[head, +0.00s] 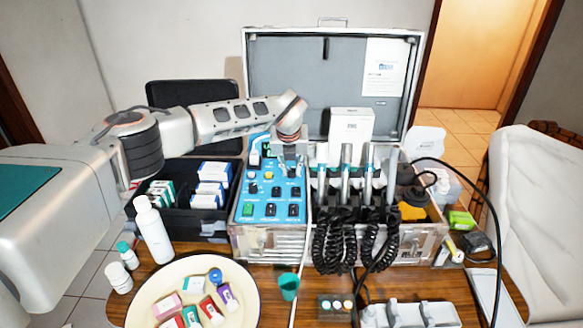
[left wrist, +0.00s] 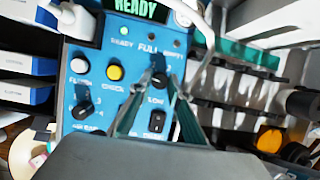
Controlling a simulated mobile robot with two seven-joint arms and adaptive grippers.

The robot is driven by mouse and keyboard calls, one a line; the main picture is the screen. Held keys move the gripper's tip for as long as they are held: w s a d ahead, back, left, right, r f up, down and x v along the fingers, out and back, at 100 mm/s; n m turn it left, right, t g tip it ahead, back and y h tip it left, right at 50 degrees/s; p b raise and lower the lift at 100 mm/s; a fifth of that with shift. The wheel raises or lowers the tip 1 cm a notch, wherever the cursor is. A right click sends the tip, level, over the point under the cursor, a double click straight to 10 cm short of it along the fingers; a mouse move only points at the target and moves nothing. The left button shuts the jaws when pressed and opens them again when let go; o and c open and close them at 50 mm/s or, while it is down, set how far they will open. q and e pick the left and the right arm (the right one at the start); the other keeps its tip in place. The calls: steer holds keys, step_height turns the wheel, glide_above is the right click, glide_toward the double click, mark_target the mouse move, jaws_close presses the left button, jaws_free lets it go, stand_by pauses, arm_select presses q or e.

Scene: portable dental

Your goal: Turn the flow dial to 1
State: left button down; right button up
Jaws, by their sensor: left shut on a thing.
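The blue control panel (head: 262,222) sits in the open metal case. My left gripper (head: 291,172) reaches down onto its upper right part. In the left wrist view the two fingers of my left gripper (left wrist: 162,82) converge on a black dial (left wrist: 158,78) and are shut on it. The label below the dial is partly covered and reads "LOW", so this looks like the flow dial. Its pointer and scale numbers are hidden or too small to read. The green display (left wrist: 140,10) reads "READY". My right gripper is not in view.
Another black knob (left wrist: 82,108), a yellow button (left wrist: 114,72) and a black rocker switch (left wrist: 157,122) are close to my fingers. Handpieces (head: 346,165) with coiled black hoses (head: 335,240) stand right of the panel. A white bottle (head: 154,232) stands at the front left.

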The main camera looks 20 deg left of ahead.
arm_select(q)
steer(key=m+h, duration=0.1)
steer(key=m, duration=0.4)
steer(key=shift+a+h+p, duration=0.15)
steer(key=shift+h+p, duration=0.25)
steer(key=m, duration=0.2)
steer(key=shift+w+r+m+g+h, duration=0.1)
steer(key=shift+m+g+h, duration=0.2)
steer(key=shift+h, duration=0.1)
steer(key=shift+m+h, duration=0.3)
steer(key=shift+m, duration=0.7)
steer(key=c, duration=1.9)
jaws_free()
